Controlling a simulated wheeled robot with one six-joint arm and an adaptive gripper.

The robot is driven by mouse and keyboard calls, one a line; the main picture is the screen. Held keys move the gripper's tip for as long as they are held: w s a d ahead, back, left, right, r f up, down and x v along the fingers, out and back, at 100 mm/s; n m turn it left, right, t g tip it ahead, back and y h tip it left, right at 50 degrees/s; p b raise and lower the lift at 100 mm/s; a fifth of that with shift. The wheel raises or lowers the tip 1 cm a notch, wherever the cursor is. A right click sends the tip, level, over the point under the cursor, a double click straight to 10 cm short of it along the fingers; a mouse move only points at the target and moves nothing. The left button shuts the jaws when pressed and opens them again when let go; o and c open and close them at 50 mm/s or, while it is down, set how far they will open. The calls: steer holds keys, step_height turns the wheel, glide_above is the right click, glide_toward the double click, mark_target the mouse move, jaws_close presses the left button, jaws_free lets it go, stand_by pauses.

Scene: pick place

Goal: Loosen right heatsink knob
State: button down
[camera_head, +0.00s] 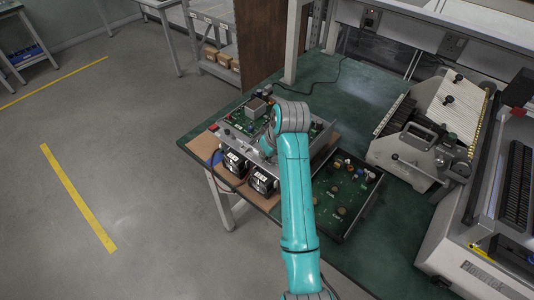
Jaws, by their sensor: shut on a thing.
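An open electronics unit (320,148) with a metal chassis and a green circuit board (238,122) sits at the table's left end. A grey finned heatsink block (255,108) stands on the board. My teal arm reaches over the unit from the front. My gripper (268,145) is a small grey shape below the wrist, at the unit's middle and right of the heatsink block. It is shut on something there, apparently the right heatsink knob. The knob and fingertips are hidden by the arm and wrist or too small to make out.
Two black fans (263,181) sit on a brown board in front of the unit. A second green circuit board (345,195) lies right of my arm. A grey machine with knobs and a handle (425,135) stands farther right.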

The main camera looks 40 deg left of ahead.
steer(key=c, duration=1.1)
jaws_free()
steer(key=w+v, duration=0.1)
steer(key=v, duration=0.6)
steer(key=shift+s+r, duration=0.25)
steer(key=shift+s, duration=0.3)
